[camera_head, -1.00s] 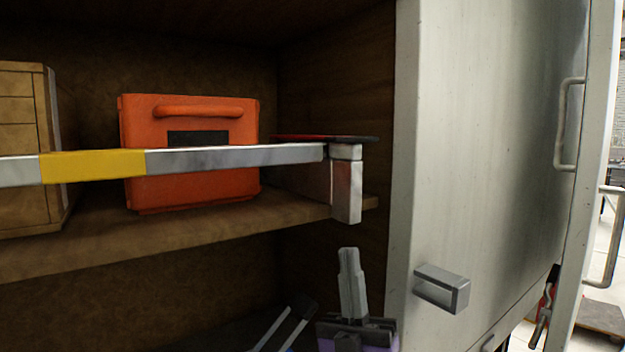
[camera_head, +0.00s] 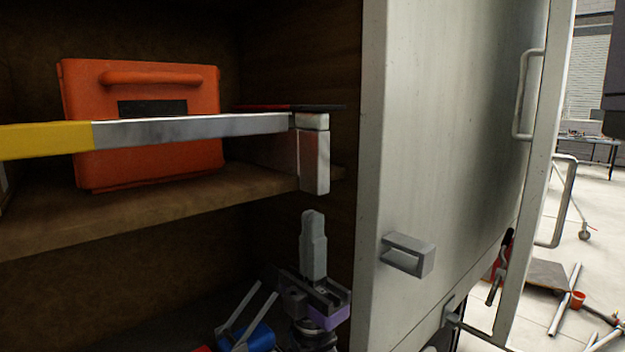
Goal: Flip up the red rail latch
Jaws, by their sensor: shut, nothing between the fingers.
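The red rail latch (camera_head: 285,107) is a thin flat red bar with a dark tip. It lies level along the cabinet's right side wall, just above the rail's end. The rail (camera_head: 205,127) is a grey metal bar with a yellow section, crossing in front of the shelf. Its right end meets a metal bracket (camera_head: 315,162). My gripper (camera_head: 313,218) points upward below the bracket, its fingers together and empty. A gap separates the fingertips from the bracket and the latch. Part of the latch is hidden behind the rail end.
An orange case (camera_head: 140,160) stands on the wooden shelf (camera_head: 130,218) behind the rail. A white door panel (camera_head: 450,130) with a protruding grey handle (camera_head: 408,254) is close on the right. A blue object (camera_head: 250,338) lies in the lower compartment. Open floor shows at far right.

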